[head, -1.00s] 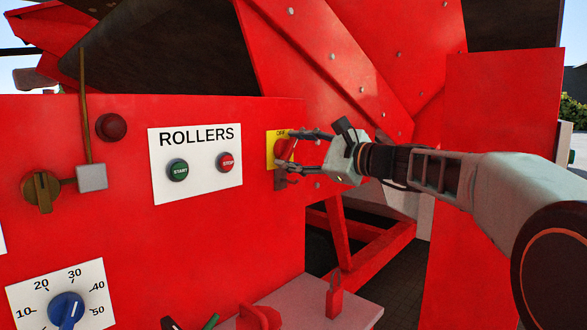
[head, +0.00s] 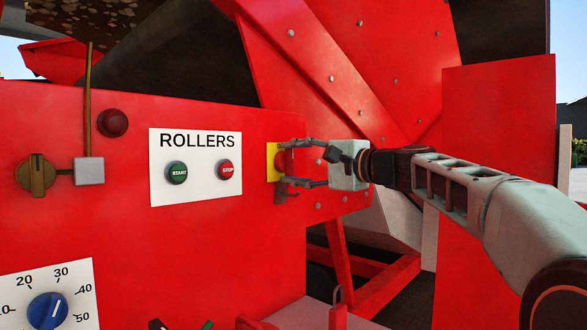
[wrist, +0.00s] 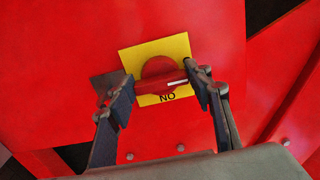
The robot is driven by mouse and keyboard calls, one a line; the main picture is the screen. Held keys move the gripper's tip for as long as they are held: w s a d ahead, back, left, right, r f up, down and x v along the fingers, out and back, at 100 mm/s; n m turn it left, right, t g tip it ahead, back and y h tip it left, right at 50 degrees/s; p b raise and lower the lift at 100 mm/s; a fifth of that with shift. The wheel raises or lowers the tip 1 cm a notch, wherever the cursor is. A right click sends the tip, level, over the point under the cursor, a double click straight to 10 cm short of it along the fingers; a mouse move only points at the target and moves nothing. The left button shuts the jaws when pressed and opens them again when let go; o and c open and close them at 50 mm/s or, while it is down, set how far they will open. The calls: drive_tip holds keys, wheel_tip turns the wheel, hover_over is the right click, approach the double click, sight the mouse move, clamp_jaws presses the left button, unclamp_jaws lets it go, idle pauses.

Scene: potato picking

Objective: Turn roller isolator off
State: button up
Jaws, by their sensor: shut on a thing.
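The roller isolator is a red rotary knob (wrist: 160,80) on a yellow plate (wrist: 183,46), seen up close in the wrist view. Its white mark lies nearly horizontal at the right. Letters below the knob read "NO", which looks like an upside-down "ON". In the head view the yellow plate (head: 271,163) sits right of the ROLLERS panel, with the knob partly hidden by my fingers. My gripper (wrist: 155,82) is shut on the knob, one finger at each side. In the head view my gripper (head: 288,163) reaches in from the right.
The white ROLLERS panel (head: 195,190) carries a green START button (head: 177,172) and a red STOP button (head: 226,170). A brown rotary switch (head: 36,175) and a blue dial (head: 47,310) are at the left. Red machine panels and frame bars stand behind my arm.

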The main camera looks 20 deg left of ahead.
idle(0.4)
drive_tip(key=o, duration=1.1)
